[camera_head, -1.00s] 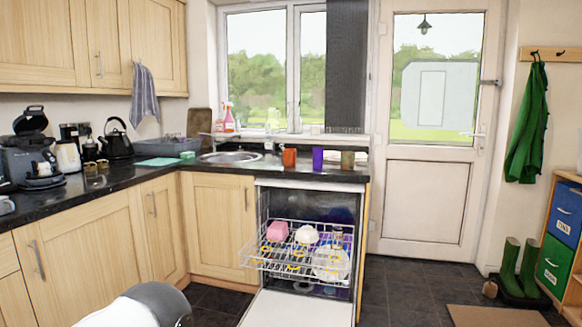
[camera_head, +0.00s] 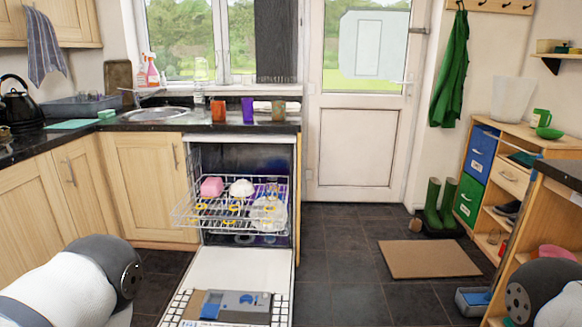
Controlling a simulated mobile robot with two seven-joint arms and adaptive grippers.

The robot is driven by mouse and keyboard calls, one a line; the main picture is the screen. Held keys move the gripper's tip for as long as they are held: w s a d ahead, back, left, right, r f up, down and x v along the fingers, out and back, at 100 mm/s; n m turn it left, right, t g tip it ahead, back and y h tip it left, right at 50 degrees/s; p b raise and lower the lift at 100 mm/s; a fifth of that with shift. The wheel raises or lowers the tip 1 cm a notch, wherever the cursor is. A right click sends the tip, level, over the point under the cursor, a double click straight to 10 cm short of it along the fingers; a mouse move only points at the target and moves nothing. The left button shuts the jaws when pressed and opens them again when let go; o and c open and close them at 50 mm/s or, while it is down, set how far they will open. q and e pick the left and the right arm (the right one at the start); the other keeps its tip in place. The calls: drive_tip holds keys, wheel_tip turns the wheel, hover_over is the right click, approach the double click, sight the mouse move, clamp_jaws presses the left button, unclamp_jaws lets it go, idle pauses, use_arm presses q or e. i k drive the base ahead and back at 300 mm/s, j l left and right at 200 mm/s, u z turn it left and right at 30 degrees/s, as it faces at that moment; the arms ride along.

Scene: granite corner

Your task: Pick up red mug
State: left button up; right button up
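An orange-red mug (camera_head: 218,111) stands upright on the dark counter right of the sink, at the back of the room. A purple cup (camera_head: 248,109) and a brownish cup (camera_head: 278,111) stand in a row to its right. My arm links show at the lower left and lower right corners, well short of the mug. Neither gripper is in the picture.
The dishwasher door (camera_head: 225,270) is open below the mugs, with its rack (camera_head: 235,212) pulled out holding several dishes. Dark floor is free in the middle.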

sight(217, 107)
drive_tip(key=i+l+z, duration=0.2)
drive_tip(key=i+l, duration=0.15)
drive_tip(key=i+l+z, duration=0.2)
drive_tip(key=i, duration=0.25)
drive_tip(key=i+l+z, duration=0.2)
drive_tip(key=i+l, duration=0.15)
drive_tip(key=i+l+z, duration=0.2)
drive_tip(key=i, duration=0.3)
